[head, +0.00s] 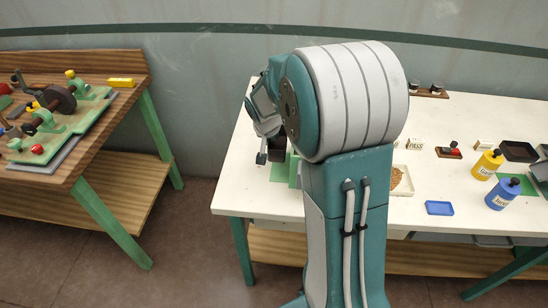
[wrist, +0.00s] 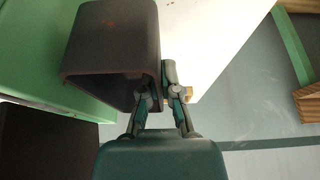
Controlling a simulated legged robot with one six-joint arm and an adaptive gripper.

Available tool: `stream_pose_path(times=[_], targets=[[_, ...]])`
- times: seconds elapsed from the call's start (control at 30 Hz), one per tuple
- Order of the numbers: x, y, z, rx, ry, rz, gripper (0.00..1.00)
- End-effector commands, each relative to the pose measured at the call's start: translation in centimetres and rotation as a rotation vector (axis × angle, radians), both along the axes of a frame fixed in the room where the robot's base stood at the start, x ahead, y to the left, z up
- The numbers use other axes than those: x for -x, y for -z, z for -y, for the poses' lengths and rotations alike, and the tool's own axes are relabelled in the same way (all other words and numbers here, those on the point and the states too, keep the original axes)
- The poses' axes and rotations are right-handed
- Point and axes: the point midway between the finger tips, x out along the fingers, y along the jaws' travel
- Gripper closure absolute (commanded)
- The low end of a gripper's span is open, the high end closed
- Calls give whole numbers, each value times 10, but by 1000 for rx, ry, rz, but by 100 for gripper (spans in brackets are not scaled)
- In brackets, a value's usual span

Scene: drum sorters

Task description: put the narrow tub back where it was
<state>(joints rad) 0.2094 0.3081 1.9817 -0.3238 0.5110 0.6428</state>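A dark grey-brown narrow tub (wrist: 112,38) fills the upper left of the wrist view, its open mouth facing the camera. My gripper (wrist: 163,80) straddles the tub's near-right wall, one finger inside the mouth and one outside, and looks shut on that wall. In the head view my gripper (head: 262,157) hangs over the left end of the white table, with a dark part of the tub (head: 277,148) just beside it. My own arm hides much of this area. Whether the tub touches the table cannot be told.
The white table (head: 238,190) has green pieces (head: 280,172) near the gripper. To the right are a shallow tray (head: 402,180), a blue dish (head: 439,208), a yellow bottle (head: 487,165) and a blue bottle (head: 502,194). A wooden bench (head: 110,62) stands left, across a gap. Another dark object (wrist: 45,150) shows in the wrist view.

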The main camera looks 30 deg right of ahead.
Motion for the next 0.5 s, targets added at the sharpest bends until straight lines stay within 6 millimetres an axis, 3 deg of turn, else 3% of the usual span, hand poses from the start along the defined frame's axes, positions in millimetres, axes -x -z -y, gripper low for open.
stream_pose_path(times=[0.03, 0.1, 0.37, 0.5], targets=[[6, -1, 9, 0, 5, 2, 100], [5, 16, 6, -1, -1, -5, 100], [4, 40, 9, -3, -2, -2, 100], [5, 62, 8, -3, -1, -4, 100]])
